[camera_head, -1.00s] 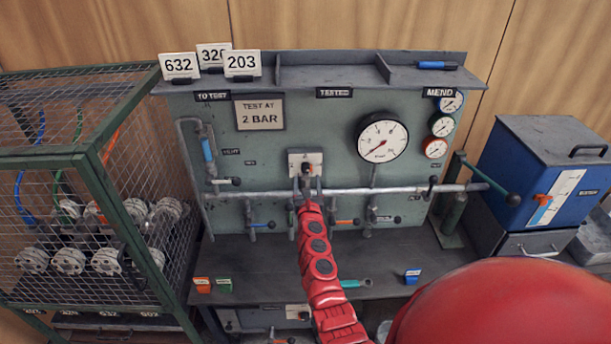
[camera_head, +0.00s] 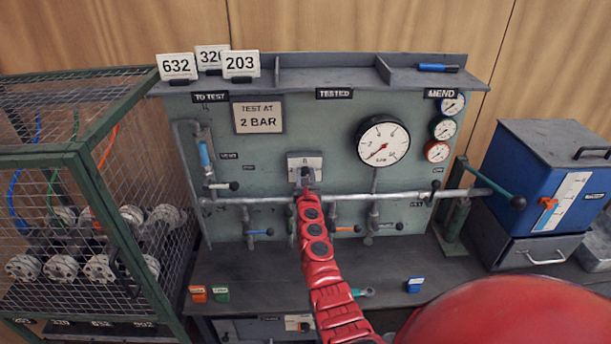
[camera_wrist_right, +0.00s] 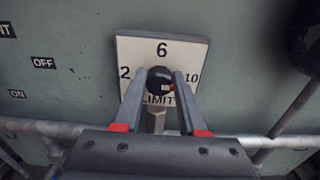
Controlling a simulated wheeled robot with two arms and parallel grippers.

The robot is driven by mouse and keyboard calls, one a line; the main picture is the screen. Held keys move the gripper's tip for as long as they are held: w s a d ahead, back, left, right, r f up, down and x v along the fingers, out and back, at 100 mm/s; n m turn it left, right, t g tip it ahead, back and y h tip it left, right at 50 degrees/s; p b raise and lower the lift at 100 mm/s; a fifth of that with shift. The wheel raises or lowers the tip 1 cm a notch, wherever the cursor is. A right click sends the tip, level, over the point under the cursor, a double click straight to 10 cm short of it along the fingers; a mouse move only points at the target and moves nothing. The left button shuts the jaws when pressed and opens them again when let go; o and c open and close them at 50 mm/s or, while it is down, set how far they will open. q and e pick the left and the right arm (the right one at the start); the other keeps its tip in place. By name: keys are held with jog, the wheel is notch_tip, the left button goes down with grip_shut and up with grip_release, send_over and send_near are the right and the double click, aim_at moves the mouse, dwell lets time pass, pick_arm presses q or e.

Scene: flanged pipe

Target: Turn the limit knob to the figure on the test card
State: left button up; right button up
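The test card (camera_head: 259,115) on the panel reads "TEST AT 2 BAR". The limit knob (camera_wrist_right: 160,80) is a small black knob on a white plate (camera_wrist_right: 161,48) marked 2 at left, 6 on top and 10 at right, with "LIMIT" below. My right gripper (camera_wrist_right: 160,77) has one finger on each side of the knob, close against it. A small red and white mark shows on the knob's right side; its exact setting is hard to read. In the head view the plate (camera_head: 305,159) shows just beyond my right gripper (camera_head: 307,184). My left gripper is out of view.
A horizontal pipe (camera_head: 400,196) with levers runs below the plate. A large gauge (camera_head: 383,141) hangs to the right, its needle low. A wire cage (camera_head: 75,160) stands at left, a blue box (camera_head: 548,180) at right. Number cards (camera_head: 241,64) stand on the shelf.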

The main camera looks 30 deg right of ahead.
grip_shut()
